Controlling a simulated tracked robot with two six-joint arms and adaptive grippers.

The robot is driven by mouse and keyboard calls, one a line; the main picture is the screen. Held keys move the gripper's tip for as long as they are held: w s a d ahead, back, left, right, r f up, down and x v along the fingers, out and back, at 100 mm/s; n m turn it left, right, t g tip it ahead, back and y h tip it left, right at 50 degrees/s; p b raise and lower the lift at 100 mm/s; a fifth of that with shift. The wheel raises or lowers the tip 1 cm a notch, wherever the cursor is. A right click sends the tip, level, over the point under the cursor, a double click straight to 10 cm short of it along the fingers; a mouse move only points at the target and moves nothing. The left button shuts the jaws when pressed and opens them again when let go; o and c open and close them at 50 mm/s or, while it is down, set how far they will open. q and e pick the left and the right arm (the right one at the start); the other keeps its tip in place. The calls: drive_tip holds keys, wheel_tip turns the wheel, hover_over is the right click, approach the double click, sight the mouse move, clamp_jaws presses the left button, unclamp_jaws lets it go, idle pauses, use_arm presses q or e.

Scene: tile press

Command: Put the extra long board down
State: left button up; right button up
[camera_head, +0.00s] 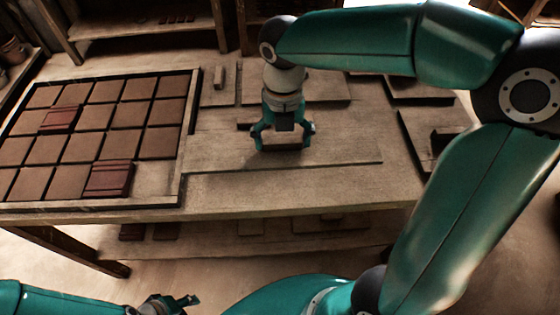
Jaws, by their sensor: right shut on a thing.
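The extra long board (340,151) is a long, flat, pale wooden plank. It lies level over the middle of the workbench, to the right of the tile tray. My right gripper (283,144) points down over its middle and is shut on a small raised wooden block that appears to be the board's handle. I cannot tell whether the board's underside touches the bench. My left gripper (184,301) is low at the bottom edge, away from the board, and only partly visible; its opening is unclear.
The dark-rimmed tile tray (183,150) holds several brown tiles and a few redder ones, with a bare cell at its lower right corner. Other boards (420,90) lie at the right and back of the bench (300,193). A lower shelf (290,237) shows beneath.

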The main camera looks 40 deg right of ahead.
sight(283, 140)
drive_tip(key=shift+f+b, duration=0.5)
drive_tip(key=shift+f, duration=3.2)
drive_tip(key=shift+f, duration=0.2)
drive_tip(key=o, duration=1.2)
drive_tip(key=shift+r, duration=0.1)
wheel_tip(283, 140, up, 12)
drive_tip(key=shift+r+p, duration=0.1)
drive_tip(key=shift+p, duration=0.9)
